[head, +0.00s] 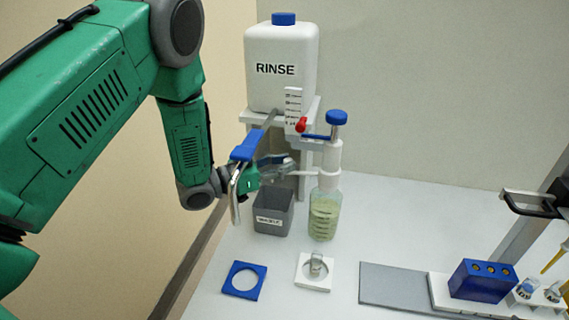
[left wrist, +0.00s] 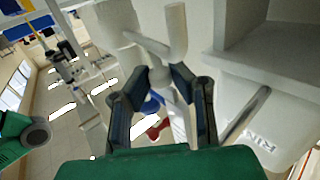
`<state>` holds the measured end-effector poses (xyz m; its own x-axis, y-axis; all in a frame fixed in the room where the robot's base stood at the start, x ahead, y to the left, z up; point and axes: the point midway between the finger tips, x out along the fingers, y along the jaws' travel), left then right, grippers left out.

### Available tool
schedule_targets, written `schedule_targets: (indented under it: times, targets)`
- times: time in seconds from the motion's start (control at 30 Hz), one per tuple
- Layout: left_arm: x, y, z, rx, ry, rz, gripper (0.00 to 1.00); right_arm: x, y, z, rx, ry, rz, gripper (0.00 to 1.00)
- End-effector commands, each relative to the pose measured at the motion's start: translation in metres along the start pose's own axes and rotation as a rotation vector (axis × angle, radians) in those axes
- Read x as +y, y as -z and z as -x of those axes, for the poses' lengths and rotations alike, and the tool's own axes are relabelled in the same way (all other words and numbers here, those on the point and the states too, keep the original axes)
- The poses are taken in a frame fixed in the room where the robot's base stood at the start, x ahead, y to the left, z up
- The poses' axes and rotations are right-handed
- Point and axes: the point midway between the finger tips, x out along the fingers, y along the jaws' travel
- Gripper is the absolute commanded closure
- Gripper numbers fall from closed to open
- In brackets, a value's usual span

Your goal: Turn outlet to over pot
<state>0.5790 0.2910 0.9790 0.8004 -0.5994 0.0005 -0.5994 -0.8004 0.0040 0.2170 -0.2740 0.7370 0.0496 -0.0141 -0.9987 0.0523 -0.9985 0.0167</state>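A white side tube (head: 300,174), which looks like the outlet, reaches left from the white column (head: 327,160) with a blue cap. The column stands over a clear jar of pale green liquid (head: 324,216). The tube shows above my fingertips in the left wrist view (left wrist: 148,44). My left gripper (head: 284,163) is beside the tube's left end. In the left wrist view its fingers (left wrist: 162,78) are apart; contact with the tube is unclear. A grey labelled pot (head: 273,212) stands below. A small glass pot (head: 317,264) sits on a white square base. I cannot tell which pot is meant.
The white RINSE tank (head: 283,70) stands on a shelf behind, with a red knob (head: 301,125). A blue square ring (head: 243,281) and blue block (head: 483,281) lie in front.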

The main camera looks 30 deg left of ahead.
Motion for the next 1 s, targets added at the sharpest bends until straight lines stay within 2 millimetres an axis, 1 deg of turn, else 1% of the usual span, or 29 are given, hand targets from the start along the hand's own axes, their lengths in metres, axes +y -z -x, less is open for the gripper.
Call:
schedule_targets:
  times: [0.03, 0.1, 0.57, 0.67, 0.8, 1.0]
  targets:
    - [0.004, 0.001, -0.003, 0.001, -0.009, 0.0, 1.0, 0.0, 0.0, 0.0, 0.0, 0.0, -0.001, 1.0]
    - [0.005, 0.001, -0.004, 0.002, -0.011, 0.0, 1.0, 0.0, 0.0, 0.0, 0.0, -0.001, -0.001, 1.0]
    - [0.002, 0.002, -0.004, 0.01, -0.024, 0.002, 1.0, 0.0, 0.0, 0.0, 0.0, 0.0, -0.001, 1.0]
    - [-0.004, 0.002, -0.006, 0.013, -0.071, -0.001, 1.0, 0.0, 0.0, -0.002, 0.0, 0.0, -0.001, 1.0]
    - [-0.014, 0.002, -0.012, 0.014, -0.186, -0.004, 1.0, 0.0, 0.0, -0.007, 0.0, 0.0, -0.001, 1.0]
    - [-0.021, 0.002, -0.017, 0.01, -0.288, -0.001, 1.0, 0.0, -0.001, -0.012, 0.0, 0.0, -0.001, 1.0]
